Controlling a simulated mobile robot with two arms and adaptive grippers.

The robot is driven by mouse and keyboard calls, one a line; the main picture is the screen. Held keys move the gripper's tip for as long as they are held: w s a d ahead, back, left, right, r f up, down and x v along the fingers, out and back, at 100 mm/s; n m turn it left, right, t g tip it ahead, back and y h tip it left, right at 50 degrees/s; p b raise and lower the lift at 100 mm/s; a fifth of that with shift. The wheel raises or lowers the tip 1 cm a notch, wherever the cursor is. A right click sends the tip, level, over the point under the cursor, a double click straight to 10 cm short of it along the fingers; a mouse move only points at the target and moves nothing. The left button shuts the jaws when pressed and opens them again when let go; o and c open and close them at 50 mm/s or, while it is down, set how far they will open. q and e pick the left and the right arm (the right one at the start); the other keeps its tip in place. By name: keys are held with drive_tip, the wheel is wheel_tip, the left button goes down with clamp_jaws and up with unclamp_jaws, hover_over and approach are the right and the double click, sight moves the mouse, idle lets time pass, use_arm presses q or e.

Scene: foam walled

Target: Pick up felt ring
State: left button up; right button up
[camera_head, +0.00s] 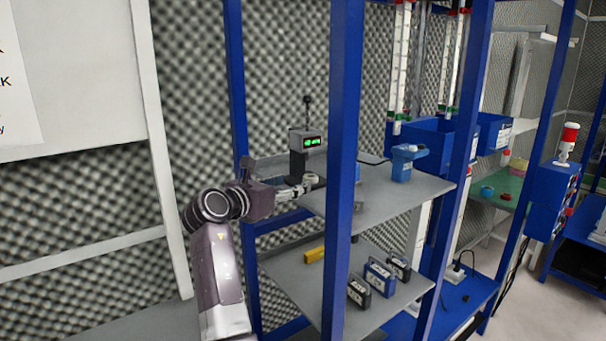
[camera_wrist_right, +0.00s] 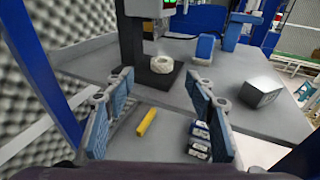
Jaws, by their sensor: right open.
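The felt ring (camera_wrist_right: 165,64) is a pale, thick ring. In the right wrist view it lies flat on the dark base of a black upright device, on the upper grey shelf. In the head view it shows small (camera_head: 311,178) in front of the device, just past my gripper's tips. My right gripper (camera_wrist_right: 159,77) is open and empty, its two blue-padded fingers spread wide on either side of the view, with the ring ahead between them and apart from them. It also shows in the head view (camera_head: 297,189) at the shelf's left edge. My left gripper is not in view.
The black device (camera_head: 304,140) with a green display rises behind the ring. A blue post (camera_head: 343,150) stands right of my gripper. A grey block (camera_wrist_right: 262,92) and a blue item (camera_head: 405,162) share the shelf. The lower shelf holds a yellow bar (camera_head: 314,255) and several dark-blue boxes (camera_head: 380,277).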

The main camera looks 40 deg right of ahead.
sight(312, 176)
drive_tip(key=shift+p+x, duration=0.3)
drive_tip(key=shift+x, duration=0.45)
drive_tip(key=p+x, duration=0.1)
drive_tip(key=x, duration=0.1)
drive_tip(key=p+x, duration=0.1)
drive_tip(key=x, duration=0.2)
drive_tip(key=shift+s+d+r, duration=0.1)
drive_tip(key=shift+d+r, duration=0.1)
drive_tip(key=shift+d, duration=0.1)
drive_tip(key=shift+d+f, duration=0.1)
drive_tip(key=shift+d, duration=0.05)
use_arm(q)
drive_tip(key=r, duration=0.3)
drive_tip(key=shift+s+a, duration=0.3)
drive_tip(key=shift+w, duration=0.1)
use_arm(e)
drive_tip(key=c, duration=0.9)
